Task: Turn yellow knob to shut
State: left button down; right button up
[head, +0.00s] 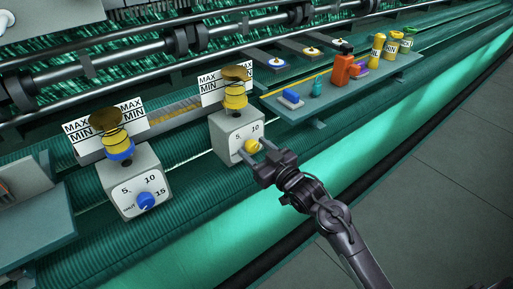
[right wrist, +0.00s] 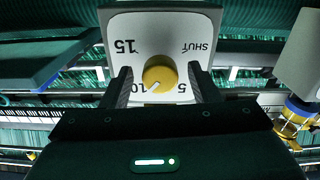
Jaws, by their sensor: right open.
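The yellow knob (head: 252,146) is on the front of the right-hand grey box (head: 228,138), whose dial shows 5 and 10 in the head view. In the right wrist view the dial (right wrist: 125,25) appears upside down, with SHUT, 5, 10 and 15 around the yellow knob (right wrist: 160,72). A pale pointer mark on the knob faces the lower left there, near the partly hidden 10. My right gripper (head: 256,163) is open at the knob. In the wrist view its fingers (right wrist: 160,80) stand on both sides of the knob, with gaps visible. My left gripper is out of view.
A second grey box (head: 133,180) with a blue knob (head: 146,201) stands to the left. A shelf (head: 330,100) with bottles and small items lies to the right. Green netting runs below.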

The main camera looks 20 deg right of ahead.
jog(key=shift+a, duration=0.1)
jog(key=c, duration=1)
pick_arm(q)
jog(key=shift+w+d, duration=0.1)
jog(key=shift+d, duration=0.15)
pick_arm(e)
jog(key=shift+o, duration=0.2)
